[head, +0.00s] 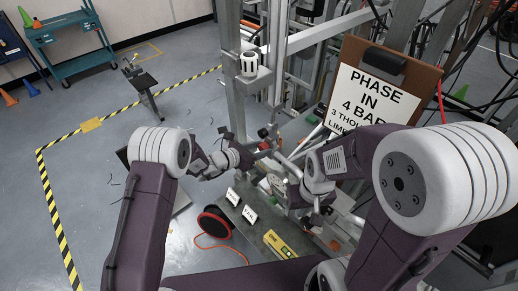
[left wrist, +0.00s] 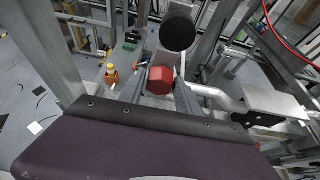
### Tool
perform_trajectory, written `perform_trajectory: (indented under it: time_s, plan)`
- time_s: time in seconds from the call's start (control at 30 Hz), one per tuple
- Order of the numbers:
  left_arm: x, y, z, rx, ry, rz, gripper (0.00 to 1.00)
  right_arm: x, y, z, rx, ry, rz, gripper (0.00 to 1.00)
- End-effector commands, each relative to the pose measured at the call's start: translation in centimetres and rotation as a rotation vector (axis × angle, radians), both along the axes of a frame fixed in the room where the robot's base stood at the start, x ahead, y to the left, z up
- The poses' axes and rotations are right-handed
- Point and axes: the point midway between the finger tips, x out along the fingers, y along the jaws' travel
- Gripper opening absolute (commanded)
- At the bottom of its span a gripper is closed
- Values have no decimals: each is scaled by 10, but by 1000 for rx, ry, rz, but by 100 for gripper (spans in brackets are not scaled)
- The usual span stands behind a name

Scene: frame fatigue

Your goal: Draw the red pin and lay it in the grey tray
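A red pin head (left wrist: 160,80), six-sided, shows in the middle of the left wrist view, beside a metal bar and below a round black end. I cannot make out the grey tray for sure.
A grey steel frame (head: 234,75) rises behind my grippers. A clipboard sign (head: 370,98) stands at the right. A red-corded black reel (head: 214,222), white cards (head: 250,213) and a yellow level (head: 279,244) lie in front. An orange-yellow figure-like item (left wrist: 111,75) stands left of the red head.

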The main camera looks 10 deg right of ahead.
Motion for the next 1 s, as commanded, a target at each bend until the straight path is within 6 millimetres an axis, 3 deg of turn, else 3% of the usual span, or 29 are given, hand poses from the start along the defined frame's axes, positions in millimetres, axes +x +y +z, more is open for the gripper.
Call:
perform_trajectory:
  time_s: [0.03, 0.1, 0.13, 0.17, 0.27, 0.3, 1.0]
  plan:
    - [0, 0, 0, 0, 0, 0, 22, 0, 0, 0, 0, 0, 0, 0]
    - [0, 0, 0, 0, 0, 0, 3, 0, 0, 0, 0, 0, 0, 0]
    - [0, 0, 0, 0, 0, 0, 0, 0, 0, 0, 0, 0, 0, 0]
    - [0, 0, 0, 0, 0, 0, 29, 0, 0, 0, 0, 0, 0, 0]
    - [0, 0, 0, 0, 0, 0, 2, 0, 0, 0, 0, 0, 0, 0]
    - [0, 0, 0, 0, 0, 0, 0, 0, 0, 0, 0, 0, 0, 0]
    - [-16, 25, 0, 0, 0, 1, 0, 0, 0, -3, 0, 0, 0, 0]
